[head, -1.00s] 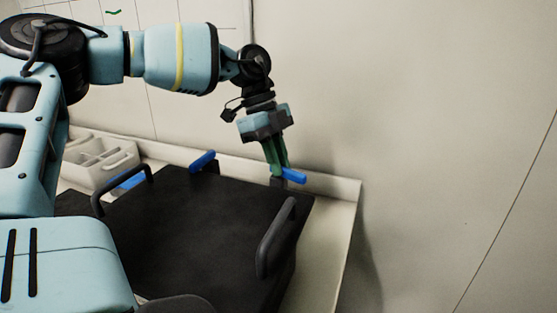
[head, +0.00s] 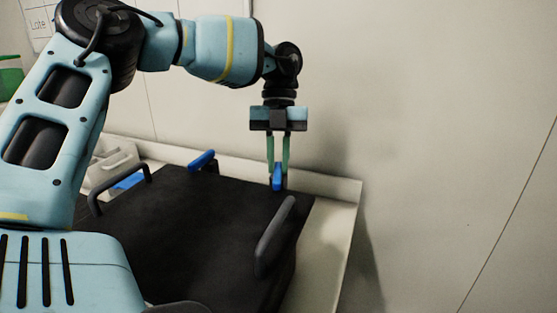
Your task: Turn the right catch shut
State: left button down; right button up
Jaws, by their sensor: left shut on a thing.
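The right catch (head: 277,177) is a blue lever at the far right corner of a black lidded box (head: 190,235). It points roughly toward me, along the box's depth. My left gripper (head: 278,172) comes down from above with its green fingers on either side of this catch, shut on it. The other blue catch (head: 202,160) sits on the far edge to the left and lies slanted. My right gripper is not in view.
The box has dark side handles, a left one (head: 118,183) and a right one (head: 275,236). A pale caddy (head: 112,165) stands behind it on the left. The light bench (head: 332,205) shows bare at the right, with the wall close behind.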

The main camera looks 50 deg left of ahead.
pick_arm(q)
jog(key=shift+m+g+y, duration=0.4)
jog(key=shift+m+y, duration=0.2)
jog(key=shift+m, duration=1.3)
jog(key=c, duration=1.4)
grip_release()
jog(key=v, duration=0.7)
jog(key=shift+w+r, duration=0.15)
jog(key=shift+r, duration=0.2)
